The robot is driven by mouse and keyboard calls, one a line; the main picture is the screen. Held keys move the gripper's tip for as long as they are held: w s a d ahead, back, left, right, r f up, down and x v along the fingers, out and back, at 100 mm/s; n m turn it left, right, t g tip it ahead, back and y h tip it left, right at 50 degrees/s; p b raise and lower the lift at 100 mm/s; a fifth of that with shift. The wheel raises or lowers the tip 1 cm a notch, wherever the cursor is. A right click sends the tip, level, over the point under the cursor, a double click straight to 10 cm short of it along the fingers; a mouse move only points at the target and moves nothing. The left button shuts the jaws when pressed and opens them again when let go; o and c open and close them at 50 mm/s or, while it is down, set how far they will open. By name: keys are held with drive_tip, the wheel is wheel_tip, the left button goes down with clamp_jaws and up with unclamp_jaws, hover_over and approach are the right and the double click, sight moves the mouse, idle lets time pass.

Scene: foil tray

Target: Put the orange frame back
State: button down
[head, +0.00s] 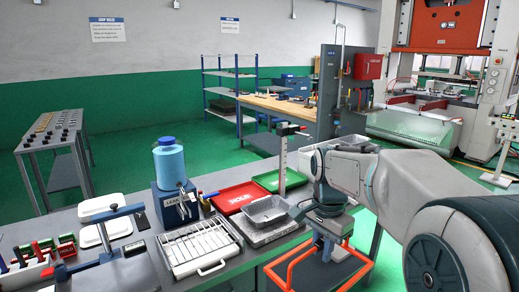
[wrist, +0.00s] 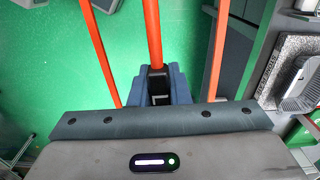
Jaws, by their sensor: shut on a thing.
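The orange frame (head: 290,252) hangs in the air in front of the bench's right end, at the lower middle of the head view. My gripper (head: 326,243) is above it and shut on its middle bar. In the wrist view, the orange frame (wrist: 153,30) shows as a thick middle bar between the fingers (wrist: 157,88) and two thinner side bars, over green floor. The far end of the frame is out of the wrist view.
Red (head: 236,197) and green (head: 279,180) trays, a white rack (head: 200,246) and a blue bottle (head: 169,162) crowd the bench.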

drive_tip(key=w+f+n, duration=0.3)
drive_tip(key=f+n, duration=0.7)
drive_tip(key=f, duration=1.9)
drive_tip(key=shift+d, duration=0.4)
drive_tip(key=shift+w+d, duration=0.1)
